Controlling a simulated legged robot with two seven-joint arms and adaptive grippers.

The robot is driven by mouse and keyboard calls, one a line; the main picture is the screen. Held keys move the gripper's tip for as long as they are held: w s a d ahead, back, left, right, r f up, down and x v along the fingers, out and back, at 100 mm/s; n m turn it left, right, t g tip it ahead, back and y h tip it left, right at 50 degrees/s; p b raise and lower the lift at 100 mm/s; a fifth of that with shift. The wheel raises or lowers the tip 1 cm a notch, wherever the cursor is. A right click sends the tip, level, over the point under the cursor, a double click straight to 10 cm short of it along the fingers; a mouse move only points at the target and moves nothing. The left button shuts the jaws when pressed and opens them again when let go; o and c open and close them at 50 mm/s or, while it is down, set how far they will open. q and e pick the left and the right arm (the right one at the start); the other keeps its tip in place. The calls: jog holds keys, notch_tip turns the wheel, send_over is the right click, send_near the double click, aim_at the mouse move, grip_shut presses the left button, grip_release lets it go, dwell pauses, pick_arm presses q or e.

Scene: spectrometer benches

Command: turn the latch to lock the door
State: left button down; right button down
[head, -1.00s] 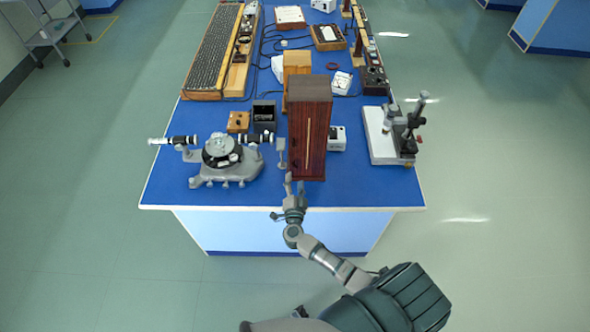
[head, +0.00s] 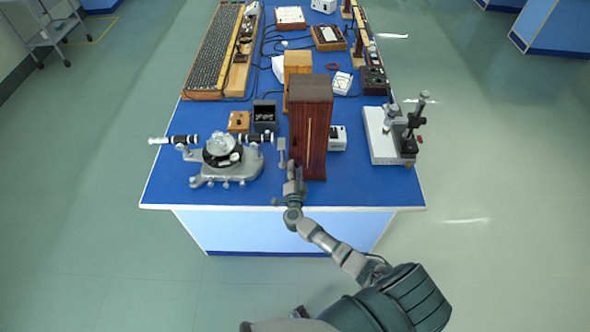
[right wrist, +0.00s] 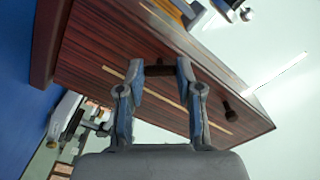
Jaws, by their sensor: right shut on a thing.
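A tall dark reddish-brown wooden cabinet (head: 316,145) stands upright near the front edge of the blue bench top. Its striped wooden face with a pale vertical strip fills much of the right wrist view (right wrist: 105,50). A dark latch bar (right wrist: 159,70) sticks out from that face. My right gripper (head: 292,166) is at the lower left of the cabinet's front. In the right wrist view its two fingers (right wrist: 160,74) are on either side of the latch, shut on it. A second dark knob (right wrist: 230,112) is to the right of the fingers. My left gripper is out of view.
A spectrometer (head: 222,160) stands close by on the left. A white-based microscope-like stand (head: 383,142) is on the right. A small white box (head: 337,138) and a lighter wooden block (head: 297,65) are beside and behind the cabinet. The bench's front strip is clear.

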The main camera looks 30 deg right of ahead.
jog(key=shift+s+f+m, duration=0.1)
jog(key=shift+f+m, duration=0.15)
jog(key=shift+m, duration=0.15)
jog(key=m, duration=0.6)
jog(key=shift+a+f+m+b, duration=0.1)
jog(key=shift+m+b, duration=0.2)
jog(key=shift+m, duration=0.1)
dwell(0.4)
jog(key=c, duration=1)
grip_release()
jog(key=shift+o, duration=1.2)
jog(key=v, duration=1.2)
